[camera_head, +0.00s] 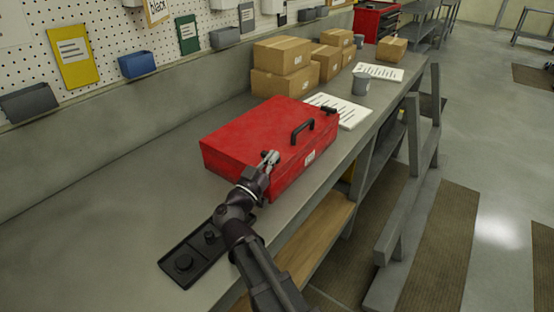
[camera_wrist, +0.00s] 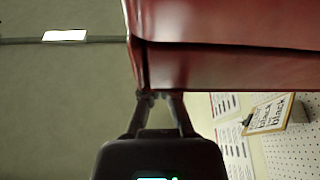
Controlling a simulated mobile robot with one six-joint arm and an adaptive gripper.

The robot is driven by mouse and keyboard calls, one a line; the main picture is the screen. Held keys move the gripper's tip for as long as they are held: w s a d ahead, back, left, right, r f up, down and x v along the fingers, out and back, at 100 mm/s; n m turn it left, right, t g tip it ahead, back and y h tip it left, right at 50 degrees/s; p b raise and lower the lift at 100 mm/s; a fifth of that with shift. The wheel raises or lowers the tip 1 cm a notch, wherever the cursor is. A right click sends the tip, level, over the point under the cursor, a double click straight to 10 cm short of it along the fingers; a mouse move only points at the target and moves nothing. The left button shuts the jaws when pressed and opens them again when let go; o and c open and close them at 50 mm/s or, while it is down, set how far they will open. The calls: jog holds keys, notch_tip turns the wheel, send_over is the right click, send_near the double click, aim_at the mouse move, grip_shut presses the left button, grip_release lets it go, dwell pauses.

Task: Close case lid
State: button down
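The red case (camera_head: 245,130) lies on the grey workbench with its broad top facing up. Its lid appears down or nearly down; I cannot tell whether a narrow gap is left at the seam. A black handle (camera_head: 302,131) stands on the case near its front edge. My gripper (camera_head: 270,157) is at the near front part of the case, overlapping its red surface. In the wrist view, the red case (camera_wrist: 230,68) fills the upper right, with a dark line running across it. My gripper's fingertips (camera_wrist: 160,94) are close together at its edge, and nothing shows between them. Contact is unclear.
A black tray (camera_head: 178,277) with round parts lies on the bench near my arm. Papers (camera_head: 345,112), a grey cup (camera_head: 361,84) and several cardboard boxes (camera_head: 283,70) stand beyond the case. A pegboard wall (camera_head: 100,45) runs behind. The bench left of the case is clear.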

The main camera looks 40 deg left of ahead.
jog(key=shift+r, duration=0.1)
notch_tip(320, 180, up, 4)
jog(key=p, duration=0.4)
jog(key=shift+r, duration=0.15)
jog(key=a+b+v, duration=0.1)
jog(key=b+v, duration=0.2)
jog(key=v, duration=0.7)
jog(key=shift+d, duration=0.4)
